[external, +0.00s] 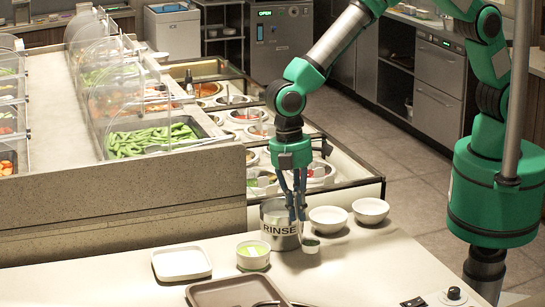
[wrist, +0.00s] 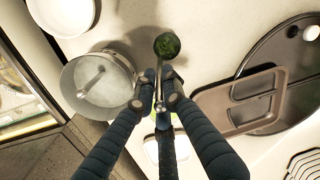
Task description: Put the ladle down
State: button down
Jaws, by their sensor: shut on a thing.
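My gripper (external: 296,205) is shut on the ladle and points down over the counter. The ladle's small round bowl (external: 310,245) hangs below it, just right of the steel RINSE pot (external: 280,232) in the external view. In the wrist view, my gripper (wrist: 157,98) has the ladle's thin handle between its fingers. The ladle's bowl (wrist: 167,45) looks dark green inside. The RINSE pot (wrist: 80,95) stands open to the left, with a thin rod-like shape in it. I cannot tell whether the ladle touches the counter.
Two white bowls (external: 328,219) (external: 370,210) stand right of the pot. A bowl with light green contents (external: 253,262), a white square plate (external: 181,264) and a brown tray (external: 205,295) are nearer. Sauce wells (external: 245,117) lie behind.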

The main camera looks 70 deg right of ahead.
jog(key=shift+f+b, duration=0.35)
jog(key=shift+f, duration=1.4)
jog(key=shift+f, duration=0.15)
jog(key=c, duration=1.8)
grip_release()
jog(key=r, duration=0.4)
jog(key=w+r+p, duration=0.1)
jog(key=r, duration=0.7)
jog(key=shift+w+d+r+p, duration=0.1)
jog(key=shift+w+p, duration=0.15)
jog(key=shift+p, duration=0.15)
